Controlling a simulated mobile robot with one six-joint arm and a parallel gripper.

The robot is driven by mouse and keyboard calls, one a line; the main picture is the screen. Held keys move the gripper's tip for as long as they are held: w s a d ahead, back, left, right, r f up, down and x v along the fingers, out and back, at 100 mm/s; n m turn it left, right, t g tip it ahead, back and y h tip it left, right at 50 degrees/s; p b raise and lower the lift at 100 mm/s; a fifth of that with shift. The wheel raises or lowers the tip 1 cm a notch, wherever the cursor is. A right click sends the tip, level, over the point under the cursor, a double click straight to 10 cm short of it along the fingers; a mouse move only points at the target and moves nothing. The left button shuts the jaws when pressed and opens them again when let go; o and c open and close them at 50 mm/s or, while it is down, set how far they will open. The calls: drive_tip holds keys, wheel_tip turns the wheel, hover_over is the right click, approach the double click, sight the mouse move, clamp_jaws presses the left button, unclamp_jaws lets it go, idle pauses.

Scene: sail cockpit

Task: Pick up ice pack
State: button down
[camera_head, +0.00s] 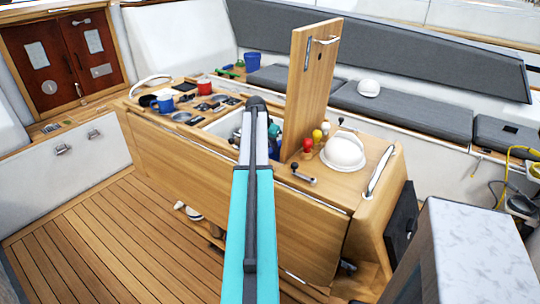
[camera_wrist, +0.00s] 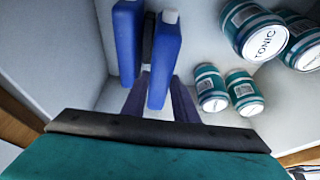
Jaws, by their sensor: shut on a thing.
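Two blue ice packs show in the wrist view, inside a white-walled compartment. The right ice pack (camera_wrist: 165,62) has a pale cap and sits between the fingers of my gripper (camera_wrist: 158,85), which is shut on it. The left ice pack (camera_wrist: 127,45) stands close beside it, left of the dark finger.
Several tonic cans (camera_wrist: 255,32) lie right of the packs in the compartment. The raised wooden lid (camera_head: 312,85) stands just right of my arm.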

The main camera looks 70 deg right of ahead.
drive_tip(key=shift+r+b, duration=0.45)
drive_tip(key=shift+r, duration=2.65)
